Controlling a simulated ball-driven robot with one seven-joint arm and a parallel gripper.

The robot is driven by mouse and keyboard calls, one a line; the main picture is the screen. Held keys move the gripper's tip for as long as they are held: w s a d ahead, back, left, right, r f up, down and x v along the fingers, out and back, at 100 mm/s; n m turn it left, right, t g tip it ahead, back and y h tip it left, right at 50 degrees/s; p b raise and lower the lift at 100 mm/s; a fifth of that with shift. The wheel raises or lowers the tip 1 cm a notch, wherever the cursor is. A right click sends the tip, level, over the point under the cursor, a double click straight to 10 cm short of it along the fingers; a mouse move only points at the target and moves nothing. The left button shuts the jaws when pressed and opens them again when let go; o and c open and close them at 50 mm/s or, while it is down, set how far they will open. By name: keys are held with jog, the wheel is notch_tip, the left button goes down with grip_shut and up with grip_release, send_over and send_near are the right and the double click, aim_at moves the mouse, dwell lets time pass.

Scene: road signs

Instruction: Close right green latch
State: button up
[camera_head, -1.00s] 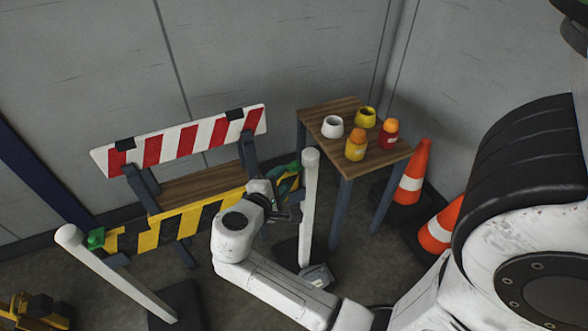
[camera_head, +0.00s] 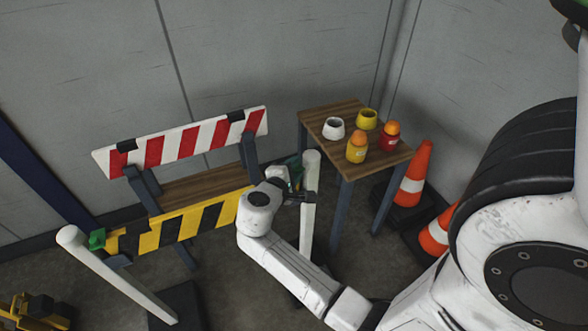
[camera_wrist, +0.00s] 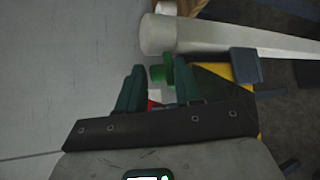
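The right green latch (camera_wrist: 168,71) shows in the wrist view between and just beyond my fingertips, near the top of a white post (camera_wrist: 185,35). In the head view the latch (camera_head: 293,166) is mostly hidden behind my wrist. My gripper (camera_wrist: 158,72) has its two dark green fingers apart, one on each side of the latch in the picture; I cannot tell whether they touch it. In the head view my gripper (camera_head: 300,196) is beside the right white post (camera_head: 308,225). A yellow-and-black striped board (camera_head: 190,222) runs left from there.
Another green latch (camera_head: 97,239) is by the left white post (camera_head: 115,272). A red-and-white board (camera_head: 185,142) stands behind. A wooden table (camera_head: 322,115) with cups stands to the right, with traffic cones (camera_head: 414,172) beyond it. A wall closes the back.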

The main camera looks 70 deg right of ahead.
grip_shut()
jog(key=shift+a+f+h+b, duration=0.1)
jog(key=shift+f+h+b, duration=0.25)
jog(key=shift+b, duration=0.5)
jog(key=m+h+b, duration=0.1)
jog(key=b, duration=0.3)
jog(key=f+m+h+b, duration=0.1)
jog(key=b, duration=0.3)
jog(key=shift+s+a+f+m+t+h, duration=0.3)
jog(key=shift+s+a+t+h, duration=0.05)
jog(key=shift+s+a+t, duration=0.05)
jog(key=shift+a+f+m+h+b, duration=0.1)
jog(key=shift+m+h+b, duration=0.4)
jog(key=shift+b, duration=1.35)
